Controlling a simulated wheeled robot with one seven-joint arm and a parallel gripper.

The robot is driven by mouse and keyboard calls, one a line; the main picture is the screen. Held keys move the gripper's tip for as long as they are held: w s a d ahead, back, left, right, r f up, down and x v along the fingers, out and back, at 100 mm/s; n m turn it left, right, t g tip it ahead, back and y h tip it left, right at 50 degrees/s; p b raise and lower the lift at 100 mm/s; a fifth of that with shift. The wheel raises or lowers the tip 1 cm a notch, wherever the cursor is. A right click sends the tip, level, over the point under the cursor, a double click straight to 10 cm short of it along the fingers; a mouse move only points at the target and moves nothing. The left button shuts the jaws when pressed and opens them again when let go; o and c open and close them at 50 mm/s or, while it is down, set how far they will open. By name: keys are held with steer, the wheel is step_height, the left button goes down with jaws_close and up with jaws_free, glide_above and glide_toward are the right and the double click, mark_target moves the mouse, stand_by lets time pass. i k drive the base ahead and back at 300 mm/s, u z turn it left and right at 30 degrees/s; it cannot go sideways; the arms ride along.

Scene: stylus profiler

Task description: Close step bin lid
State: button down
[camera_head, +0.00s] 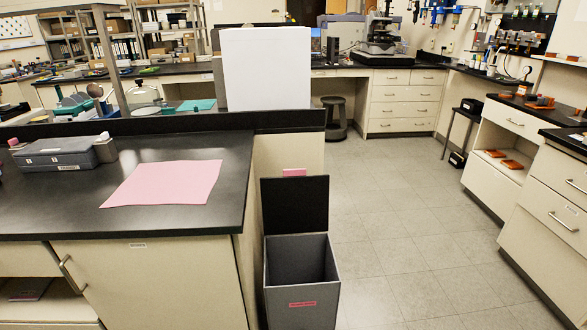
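A grey step bin (301,298) stands on the floor against the end of the near left lab bench. Its dark lid (295,204) is raised upright at the back, so the bin's mouth is open. The inside looks empty as far as it shows. A small pink label is on the bin's front. A pink tag shows just above the top edge of the lid. My gripper is not in view.
The near bench (225,223) with a pink sheet (168,184) and a grey case (58,154) borders the bin on the left. Tiled floor (420,230) lies open to its right. Drawer cabinets (545,220) line the right side. A stool (334,118) stands farther back.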

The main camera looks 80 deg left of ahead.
mark_target(296, 202)
steer(key=u, duration=0.35)
steer(key=i, duration=1.2)
steer(key=u, duration=0.85)
steer(key=i, duration=1.3)
steer(key=u, duration=1.4)
steer(key=i, duration=1.05)
steer(key=u, duration=0.8)
